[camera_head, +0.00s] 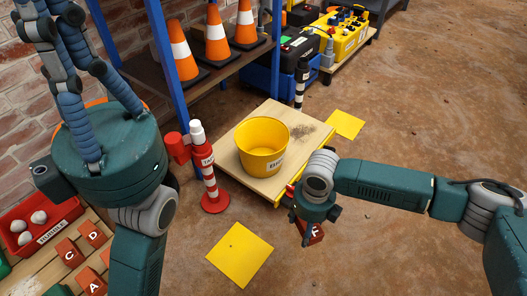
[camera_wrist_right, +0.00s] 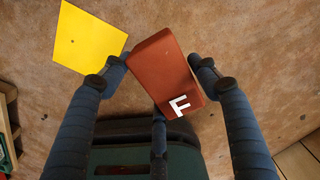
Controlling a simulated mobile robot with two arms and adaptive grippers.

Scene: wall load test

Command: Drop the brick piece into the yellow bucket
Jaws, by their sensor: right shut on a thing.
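A red brick piece marked F (camera_wrist_right: 172,70) is held between the fingertips of my right gripper (camera_wrist_right: 158,68) in the wrist view. In the head view the brick (camera_head: 314,235) shows below the right gripper (camera_head: 306,226), partly hidden by it. The yellow bucket (camera_head: 262,146) stands upright on a wooden platform (camera_head: 243,177), up and left of the right gripper. The bucket's inside looks empty. My left gripper (camera_head: 52,22) is at the upper left with its fingers pointing up; its fingertips are partly cut off, and I see nothing held.
A red-and-white post (camera_head: 209,184) stands left of the bucket, and a black post (camera_head: 300,84) behind it. Yellow squares (camera_head: 240,254) (camera_head: 345,124) lie on the floor. A shelf holds orange cones (camera_head: 217,45). Lettered bricks (camera_head: 69,252) and a red bin (camera_head: 48,217) sit at the lower left.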

